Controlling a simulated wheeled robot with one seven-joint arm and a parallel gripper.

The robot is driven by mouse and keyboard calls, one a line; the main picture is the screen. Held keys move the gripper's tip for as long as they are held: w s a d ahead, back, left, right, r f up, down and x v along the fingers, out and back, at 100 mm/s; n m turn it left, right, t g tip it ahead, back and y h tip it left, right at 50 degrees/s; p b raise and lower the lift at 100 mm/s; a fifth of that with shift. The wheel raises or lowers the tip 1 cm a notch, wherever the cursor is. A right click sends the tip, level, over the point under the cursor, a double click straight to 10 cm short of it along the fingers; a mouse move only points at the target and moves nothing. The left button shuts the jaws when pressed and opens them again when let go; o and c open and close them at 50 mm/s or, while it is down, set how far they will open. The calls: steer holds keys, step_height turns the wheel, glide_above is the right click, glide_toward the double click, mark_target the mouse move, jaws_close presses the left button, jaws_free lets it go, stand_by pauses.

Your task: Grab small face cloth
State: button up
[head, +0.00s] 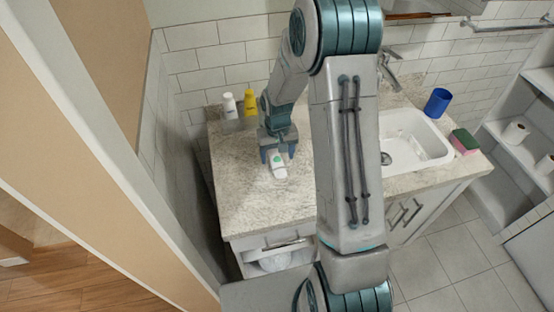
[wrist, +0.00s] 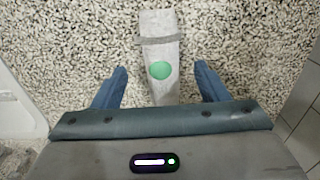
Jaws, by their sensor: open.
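A small pale, slim object with a green dot and a grey band (wrist: 161,45) lies on the speckled stone counter. It also shows in the head view (head: 278,170). I cannot tell for sure whether it is the face cloth. My gripper (head: 278,157) is over the counter, left of the sink. In the wrist view my gripper (wrist: 161,75) is open, with one blue finger on each side of the object and gaps between. The near end of the object is between the fingers; its far end extends beyond them.
A white bottle (head: 229,106) and a yellow bottle (head: 250,103) stand at the counter's back left. The sink (head: 432,150), a blue cup (head: 438,102) and a green-and-pink sponge (head: 464,141) are on the right. White rolls (head: 515,132) sit on right shelves. Front-left counter is clear.

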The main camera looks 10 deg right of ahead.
steer(key=shift+f, duration=0.85)
steer(key=c, duration=1)
steer(key=shift+r, duration=0.2)
